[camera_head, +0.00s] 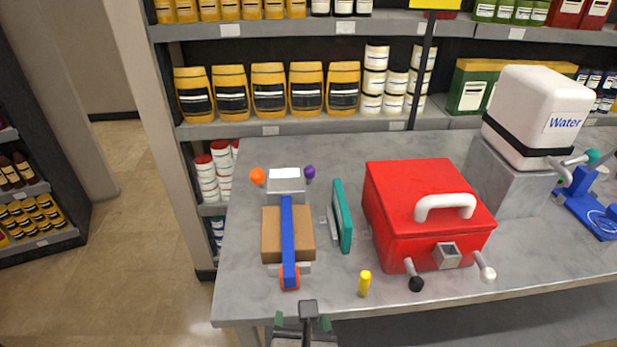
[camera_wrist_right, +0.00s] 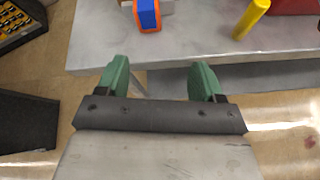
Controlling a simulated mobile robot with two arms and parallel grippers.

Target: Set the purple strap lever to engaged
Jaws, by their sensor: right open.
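The purple strap lever shows as a purple ball (camera_head: 309,172) at the right side of a small grey block with a white top (camera_head: 285,181), at the far end of a blue strap (camera_head: 287,235). The strap runs over a brown cardboard box (camera_head: 303,230) to an orange-edged end (camera_wrist_right: 148,18) near the table's front. An orange ball (camera_head: 257,176) sits on the block's left side. My right gripper (camera_head: 302,321) is in front of the table edge, apart from the lever. In the right wrist view it is open and empty, green fingers spread (camera_wrist_right: 160,80). My left gripper is not in view.
A teal upright panel (camera_head: 343,216) stands right of the strapped box. A yellow peg (camera_head: 365,284) stands near the front edge of the grey table (camera_head: 335,295). A red case (camera_head: 415,190) and a white water container (camera_head: 530,115) are further right. Stocked shelves stand behind.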

